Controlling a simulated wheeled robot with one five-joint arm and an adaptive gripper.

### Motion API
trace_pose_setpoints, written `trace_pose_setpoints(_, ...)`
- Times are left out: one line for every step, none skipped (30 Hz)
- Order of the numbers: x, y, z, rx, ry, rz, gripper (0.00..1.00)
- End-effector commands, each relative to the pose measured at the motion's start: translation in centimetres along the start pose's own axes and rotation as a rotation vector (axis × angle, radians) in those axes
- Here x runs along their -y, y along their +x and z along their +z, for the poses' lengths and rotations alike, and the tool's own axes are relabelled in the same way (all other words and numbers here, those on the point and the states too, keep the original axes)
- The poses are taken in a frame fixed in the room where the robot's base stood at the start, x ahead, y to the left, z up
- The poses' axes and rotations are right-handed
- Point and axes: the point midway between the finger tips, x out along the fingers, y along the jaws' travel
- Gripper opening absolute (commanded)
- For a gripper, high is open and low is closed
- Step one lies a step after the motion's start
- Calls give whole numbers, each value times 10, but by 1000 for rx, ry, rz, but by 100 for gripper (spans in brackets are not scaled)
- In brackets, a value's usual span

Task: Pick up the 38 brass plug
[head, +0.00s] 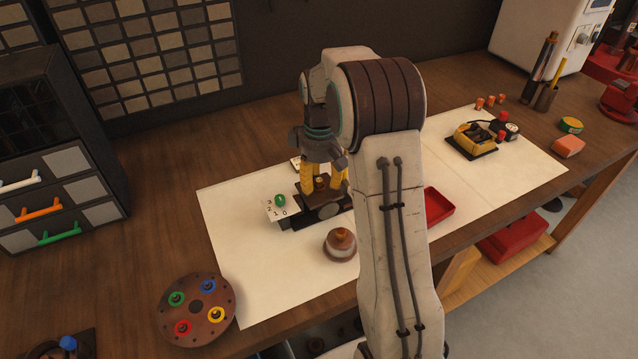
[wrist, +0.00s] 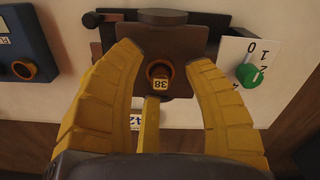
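The 38 brass plug (wrist: 160,75) shows in the wrist view as a small orange-brown round piece with a "38" label, seated in a dark brown plate (wrist: 178,47). It also shows in the head view (head: 321,184), between the yellow fingers. My gripper (wrist: 160,62) is open, with one long finger on each side of the plug and a shorter finger below it. Gaps show between the side fingers and the plug. In the head view my gripper (head: 323,182) points down over the fixture, and my arm hides part of the bench behind it.
A white dial plate with a green knob (wrist: 251,75) stands close to the right finger in the wrist view. A brown domed object (head: 341,244), a red tray (head: 438,206) and a round rack with coloured rings (head: 196,280) stand nearby. The white mat (head: 250,290) has free room.

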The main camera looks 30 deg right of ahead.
Motion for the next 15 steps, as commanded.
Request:
trace_pose_setpoints(0,0,0,0,0,0,41)
trace_pose_setpoints(0,0,0,0,0,0,38)
trace_pose_setpoints(0,0,0,0,0,0,35)
trace_pose_setpoints(0,0,0,0,0,0,32)
trace_pose_setpoints(0,0,0,0,0,0,29)
trace_pose_setpoints(0,0,0,0,0,0,26)
trace_pose_setpoints(0,0,0,0,0,0,23)
trace_pose_setpoints(0,0,0,0,0,0,20)
trace_pose_setpoints(0,0,0,0,0,0,17)
trace_pose_setpoints(0,0,0,0,0,0,14)
trace_pose_setpoints(0,0,0,0,0,0,12)
trace_pose_setpoints(0,0,0,0,0,0,8)
trace_pose_setpoints(0,0,0,0,0,0,5)
trace_pose_setpoints(0,0,0,0,0,0,3)
trace_pose_setpoints(0,0,0,0,0,0,0)
